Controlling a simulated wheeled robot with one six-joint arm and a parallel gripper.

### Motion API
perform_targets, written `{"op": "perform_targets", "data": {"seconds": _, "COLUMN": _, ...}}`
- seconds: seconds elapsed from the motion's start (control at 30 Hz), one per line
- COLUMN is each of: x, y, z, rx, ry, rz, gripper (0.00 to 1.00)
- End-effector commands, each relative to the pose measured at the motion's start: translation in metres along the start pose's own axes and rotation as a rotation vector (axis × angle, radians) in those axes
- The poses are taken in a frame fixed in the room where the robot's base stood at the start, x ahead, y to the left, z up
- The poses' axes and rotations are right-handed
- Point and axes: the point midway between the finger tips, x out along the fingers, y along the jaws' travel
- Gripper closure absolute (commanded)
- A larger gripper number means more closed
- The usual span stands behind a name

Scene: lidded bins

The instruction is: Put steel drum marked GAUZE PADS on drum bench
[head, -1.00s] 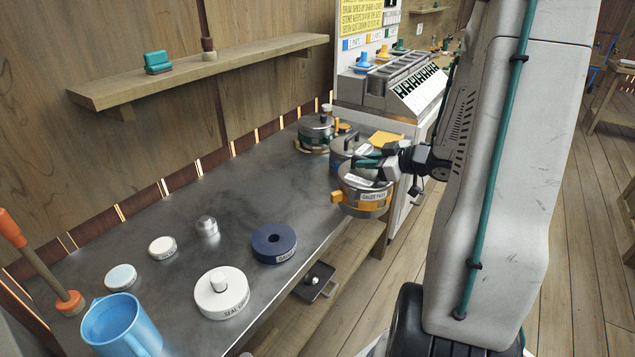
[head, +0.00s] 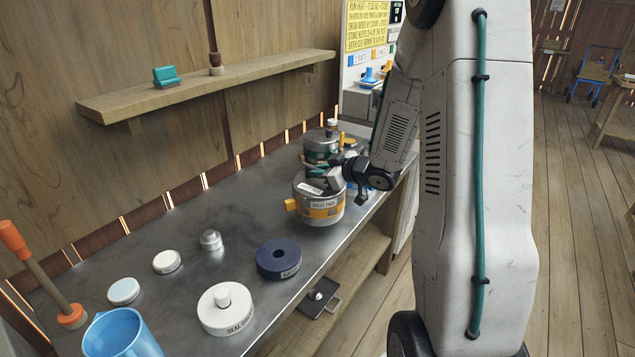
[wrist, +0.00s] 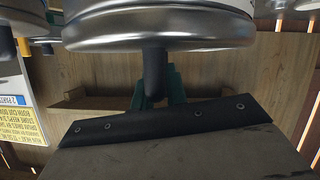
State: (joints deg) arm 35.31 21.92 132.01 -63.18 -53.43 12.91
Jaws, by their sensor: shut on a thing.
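The steel drum marked GAUZE PADS (head: 320,204) has a yellow-orange band with a label and an orange side tab. In the head view it is at the right front part of the metal-topped bench (head: 215,275), upright, over or on the bench top; I cannot tell whether its base touches. My gripper (head: 326,183) is shut at the top of this drum, with the fingers over its lid. In the wrist view the gripper's teal fingertips (wrist: 160,85) show around a dark handle, below a large steel rim (wrist: 160,35). Part of the lid is hidden by the gripper.
Another steel drum (head: 320,147) stands close behind, at the back of the bench. A wooden shelf (head: 215,85) runs along the wall.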

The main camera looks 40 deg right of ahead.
Motion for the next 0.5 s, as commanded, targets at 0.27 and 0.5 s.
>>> {"op": "perform_targets", "data": {"seconds": 0.27, "x": 0.01, "y": -0.003, "z": 0.001, "rx": 0.0, "ry": 0.001, "rz": 0.001, "gripper": 1.0}}
{"op": "perform_targets", "data": {"seconds": 0.5, "x": 0.019, "y": -0.008, "z": 0.024, "rx": 0.001, "ry": 0.001, "rz": 0.0, "gripper": 1.0}}
